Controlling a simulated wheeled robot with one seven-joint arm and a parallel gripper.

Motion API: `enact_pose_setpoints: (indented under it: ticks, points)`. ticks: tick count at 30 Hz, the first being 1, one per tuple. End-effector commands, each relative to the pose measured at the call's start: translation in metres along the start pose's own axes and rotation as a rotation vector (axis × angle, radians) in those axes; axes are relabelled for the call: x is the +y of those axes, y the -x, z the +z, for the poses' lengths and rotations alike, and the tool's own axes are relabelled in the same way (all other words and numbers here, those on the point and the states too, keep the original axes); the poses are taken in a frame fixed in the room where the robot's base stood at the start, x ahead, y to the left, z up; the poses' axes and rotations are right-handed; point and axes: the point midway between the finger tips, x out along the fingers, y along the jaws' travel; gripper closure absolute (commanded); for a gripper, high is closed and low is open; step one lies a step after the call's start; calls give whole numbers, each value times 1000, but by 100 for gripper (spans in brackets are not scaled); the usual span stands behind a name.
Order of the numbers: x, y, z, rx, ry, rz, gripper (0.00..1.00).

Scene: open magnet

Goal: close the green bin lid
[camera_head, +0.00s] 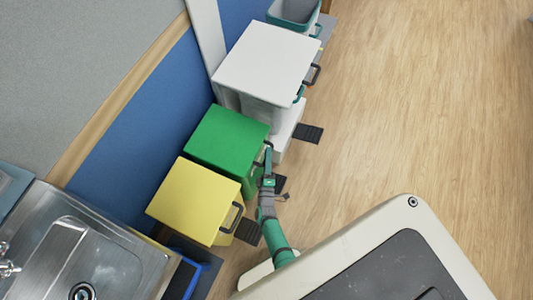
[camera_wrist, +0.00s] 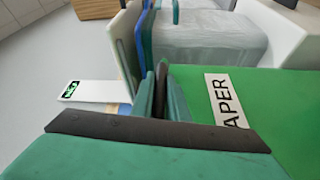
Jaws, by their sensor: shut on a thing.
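The green bin lid (camera_head: 228,139) lies roughly flat on the green bin (camera_head: 249,184), between a yellow bin and a white bin. From this angle I cannot tell whether a gap is left under it. A dark handle (camera_head: 264,150) stands at its front right edge. My gripper (camera_head: 268,158) is at that handle. In the wrist view my gripper (camera_wrist: 160,98) has its teal fingers closed around a dark upright piece, which looks like the handle. Beside it is a green surface (camera_wrist: 285,100) with a white label (camera_wrist: 226,100) reading "APER".
The yellow bin (camera_head: 194,200) stands close on the near side, with its own dark handle and pedal. The white bin (camera_head: 266,62) stands on the far side. A blue wall panel (camera_head: 140,135) is behind the bins. A steel sink (camera_head: 105,265) is at lower left. Wooden floor (camera_head: 400,110) is clear to the right.

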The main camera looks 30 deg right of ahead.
Motion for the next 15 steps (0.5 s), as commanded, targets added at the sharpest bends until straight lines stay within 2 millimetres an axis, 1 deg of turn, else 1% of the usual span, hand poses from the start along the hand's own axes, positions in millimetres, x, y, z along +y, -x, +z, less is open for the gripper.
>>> enact_pose_setpoints:
  ticks: [1,8,9,10,11,15]
  points:
    - [-4,0,-4,6,-1,-11,100]
    - [-5,0,-4,5,0,-15,100]
    - [-5,0,-4,5,1,-15,79]
    - [-5,0,-4,5,1,-14,72]
    - [-4,0,-3,5,1,-14,67]
    - [-4,0,-2,4,1,-11,67]
